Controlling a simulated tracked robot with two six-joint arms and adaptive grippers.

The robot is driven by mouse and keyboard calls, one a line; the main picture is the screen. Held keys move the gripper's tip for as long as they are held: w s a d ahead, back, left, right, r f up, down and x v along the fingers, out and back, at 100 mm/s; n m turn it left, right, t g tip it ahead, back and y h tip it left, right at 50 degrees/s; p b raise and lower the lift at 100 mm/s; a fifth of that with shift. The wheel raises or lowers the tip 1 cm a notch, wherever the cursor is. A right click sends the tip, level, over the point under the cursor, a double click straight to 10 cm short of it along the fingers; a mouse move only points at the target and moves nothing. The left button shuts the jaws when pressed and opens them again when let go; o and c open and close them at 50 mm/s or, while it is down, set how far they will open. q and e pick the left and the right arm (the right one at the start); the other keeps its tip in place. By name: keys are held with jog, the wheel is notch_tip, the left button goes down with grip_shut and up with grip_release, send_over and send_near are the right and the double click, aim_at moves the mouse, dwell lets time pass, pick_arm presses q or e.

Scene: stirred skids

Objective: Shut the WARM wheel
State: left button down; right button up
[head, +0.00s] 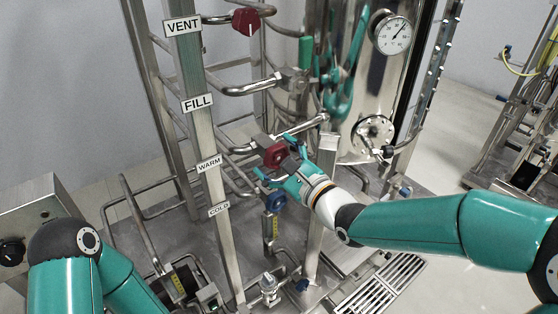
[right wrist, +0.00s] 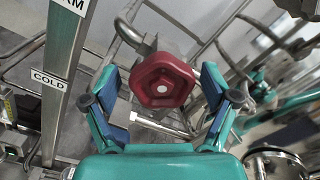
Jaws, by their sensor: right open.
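The WARM wheel is a dark red hand wheel (head: 273,154) on a pipe, right of the post's WARM label (head: 209,163). In the right wrist view the red wheel (right wrist: 163,82) shows its faceted face and pale centre. My right gripper (head: 275,158) is open, its fingers on either side of the wheel; in the right wrist view (right wrist: 160,92) gaps show between the fingers and the rim. I cannot tell the wheel's turn position. Part of my left arm is at lower left; its gripper is not in view.
A blue wheel (head: 275,202) sits just below the red one, near the COLD label (head: 219,209). A red VENT knob (head: 246,20) is above. The labelled post (head: 205,135) stands left of the wheel. A shiny tank (head: 368,90) with a dial (head: 394,35) stands behind.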

jog(key=v, duration=1.2)
jog(key=shift+f, duration=0.1)
jog(key=s+d+f+m+g+h, duration=0.1)
jog(key=d+f+g+h, duration=0.15)
jog(key=f, duration=1.05)
jog(key=d+f+m+g+h, duration=0.1)
jog(key=f+g+h, duration=0.15)
jog(key=f, duration=1.05)
jog(key=s+d+f+n+g+h, duration=0.2)
jog(key=s+f+n+g, duration=0.7)
jog(key=s+f+n, duration=1.05)
notch_tip(320, 180, up, 24)
jog(key=w+n+p, duration=0.1)
jog(key=n+p, duration=0.1)
jog(key=p, duration=2)
jog(key=shift+w, duration=0.25)
